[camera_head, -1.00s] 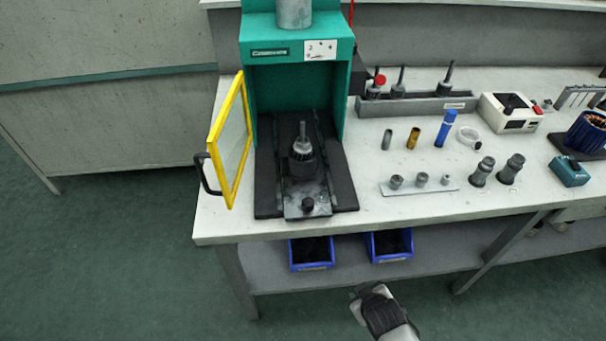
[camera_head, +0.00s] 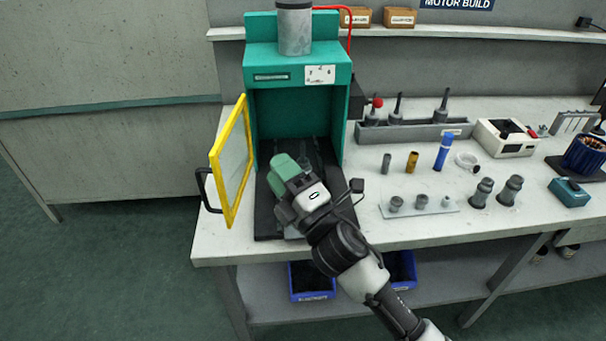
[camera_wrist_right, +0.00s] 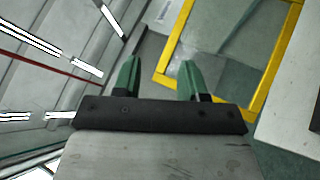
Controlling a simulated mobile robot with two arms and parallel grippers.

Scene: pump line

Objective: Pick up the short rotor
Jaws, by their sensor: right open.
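My right gripper (camera_head: 291,167) reaches into the front of the green press (camera_head: 297,62). In the right wrist view its two green fingers (camera_wrist_right: 158,78) are apart with nothing between them. The gripper and wrist cover the middle of the press bed, so the rotor seen there earlier is hidden. Dark rotors with upright shafts stand in a grey rack (camera_head: 410,133) at the back: a middle one (camera_head: 397,108), a right one (camera_head: 443,107), and a left one partly behind a red knob. I cannot tell which rotor is the short one. My left gripper is not in view.
The press's yellow-framed door (camera_head: 231,165) stands open at the left, close to my gripper. Small cylinders, a plate of small parts (camera_head: 420,208) and two grey fittings (camera_head: 482,192) stand on the bench to the right. Blue bins (camera_head: 312,281) sit below the bench top.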

